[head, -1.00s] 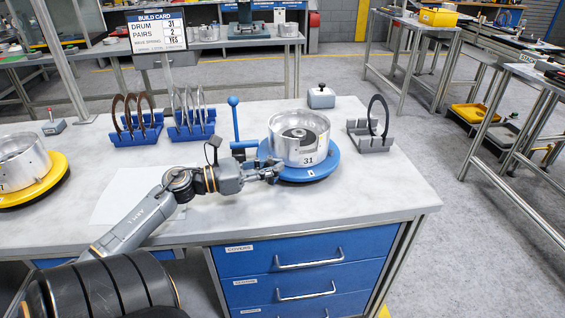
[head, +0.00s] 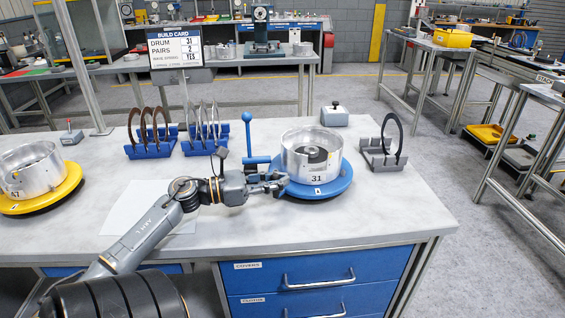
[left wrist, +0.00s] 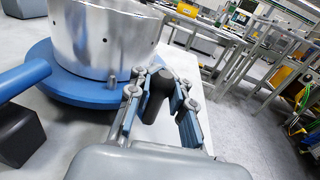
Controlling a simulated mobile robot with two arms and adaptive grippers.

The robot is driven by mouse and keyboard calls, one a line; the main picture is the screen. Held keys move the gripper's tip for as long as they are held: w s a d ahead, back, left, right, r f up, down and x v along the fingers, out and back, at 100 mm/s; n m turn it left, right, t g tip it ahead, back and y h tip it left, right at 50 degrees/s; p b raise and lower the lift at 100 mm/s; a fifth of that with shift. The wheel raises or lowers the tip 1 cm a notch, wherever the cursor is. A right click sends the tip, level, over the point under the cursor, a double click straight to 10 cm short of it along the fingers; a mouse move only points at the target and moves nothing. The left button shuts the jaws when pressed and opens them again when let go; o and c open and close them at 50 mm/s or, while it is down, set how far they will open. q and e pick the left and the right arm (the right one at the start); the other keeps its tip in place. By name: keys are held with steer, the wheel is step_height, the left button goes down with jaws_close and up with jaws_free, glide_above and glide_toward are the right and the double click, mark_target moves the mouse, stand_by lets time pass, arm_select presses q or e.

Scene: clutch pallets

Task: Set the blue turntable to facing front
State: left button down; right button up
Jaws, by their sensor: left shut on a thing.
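The blue turntable (head: 340,184) stands on the workbench and carries a silver drum (head: 294,165) marked 31. The number and a small white label (head: 318,191) on the turntable's rim face the near side, slightly right of its middle. My left gripper (head: 280,184) is at the turntable's left edge, low beside the drum. In the left wrist view, the gripper's fingers (left wrist: 160,110) are around a dark upright knob (left wrist: 157,88) beside the blue disc (left wrist: 62,82); the knob's base is partly hidden. My right gripper is not in view.
A blue lever (head: 248,135) stands just left of the turntable. Racks of brown rings (head: 149,150) and silver plates (head: 205,145) are behind the arm. A grey ring stand (head: 380,158) is at right, a yellow turntable (head: 60,195) at far left. The front-right bench top is clear.

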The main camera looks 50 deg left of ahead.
arm_select(q)
steer(key=shift+a+f, duration=0.15)
steer(key=c, duration=1.5)
jaws_free()
steer(key=shift+s+a, duration=0.1)
steer(key=shift+s, duration=0.1)
steer(key=o, duration=0.3)
steer(key=shift+s+a, duration=0.2)
steer(key=shift+s, duration=0.15)
steer(key=shift+s+r, duration=0.2)
steer(key=shift+r, duration=0.05)
steer(key=shift+w, duration=0.25)
steer(key=shift+d, duration=0.1)
steer(key=shift+s, duration=0.25)
steer(key=v, duration=1.1)
steer(key=shift+s+a+f, duration=0.2)
steer(key=shift+s+a, duration=0.05)
steer(key=shift+s, duration=0.1)
